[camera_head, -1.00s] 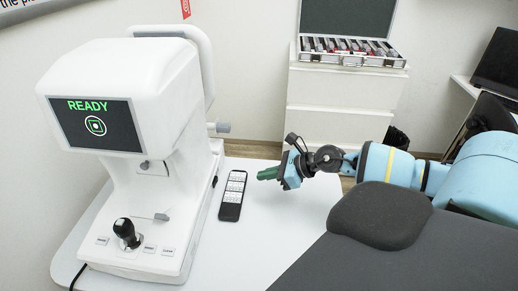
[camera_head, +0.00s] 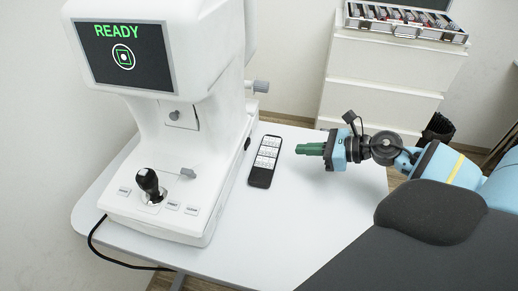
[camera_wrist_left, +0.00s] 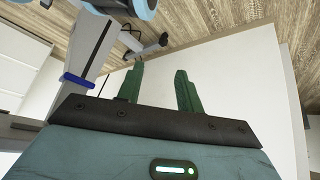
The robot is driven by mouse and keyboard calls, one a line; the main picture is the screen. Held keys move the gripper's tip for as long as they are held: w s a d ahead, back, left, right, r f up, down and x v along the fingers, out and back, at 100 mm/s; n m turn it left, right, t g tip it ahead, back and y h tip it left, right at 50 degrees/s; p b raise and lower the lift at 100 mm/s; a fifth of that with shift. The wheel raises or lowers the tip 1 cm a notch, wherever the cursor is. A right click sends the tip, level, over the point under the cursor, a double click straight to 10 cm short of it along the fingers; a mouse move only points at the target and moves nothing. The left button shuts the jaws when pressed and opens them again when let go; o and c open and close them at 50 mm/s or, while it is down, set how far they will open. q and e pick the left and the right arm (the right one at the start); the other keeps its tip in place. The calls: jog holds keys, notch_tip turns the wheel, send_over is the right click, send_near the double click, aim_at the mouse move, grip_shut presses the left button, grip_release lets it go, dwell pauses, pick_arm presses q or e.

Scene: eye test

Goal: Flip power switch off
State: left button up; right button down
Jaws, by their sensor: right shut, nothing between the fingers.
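The white eye-test machine (camera_head: 190,90) stands on the white table (camera_head: 285,220), its screen (camera_head: 124,56) reading READY in green. A small dark part (camera_head: 248,143) sits on the right side of its base; it is too small to tell whether this is the power switch or how it is set. My right gripper (camera_head: 298,149) is shut and empty over the table's right part, green fingers pointing left toward the machine, with a gap between them. My left gripper is out of the head view; in the left wrist view its green fingers (camera_wrist_left: 160,72) are apart with nothing between them.
A black phone-like device (camera_head: 264,162) lies between the machine and my right gripper. A joystick (camera_head: 149,184) stands on the machine's base. A black cable (camera_head: 115,258) runs off the table. A dark padded surface (camera_head: 420,250) fills the lower right. White drawers (camera_head: 385,70) stand behind.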

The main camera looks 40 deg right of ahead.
aim_at(260, 152)
jog(key=shift+s+d+f+b, duration=0.1)
jog(key=shift+s+d+b, duration=0.1)
jog(key=shift+b, duration=0.15)
jog(key=shift+t, duration=0.3)
jog(key=shift+r, duration=0.2)
jog(key=shift+w, duration=0.15)
jog(key=shift+w+a+f, duration=0.2)
jog(key=shift+w+a, duration=0.1)
jog(key=shift+w, duration=0.15)
jog(key=x, duration=0.3)
jog(key=p+x, duration=0.1)
jog(key=x, duration=0.3)
jog(key=r+x, duration=0.1)
jog(key=x, duration=0.3)
jog(key=shift+w+a+f+p, duration=0.1)
jog(key=shift+w+a+p, duration=0.1)
jog(key=shift+a+p, duration=0.1)
jog(key=shift+w+a+f, duration=0.1)
jog(key=shift+w+a, duration=0.2)
jog(key=shift+w, duration=0.15)
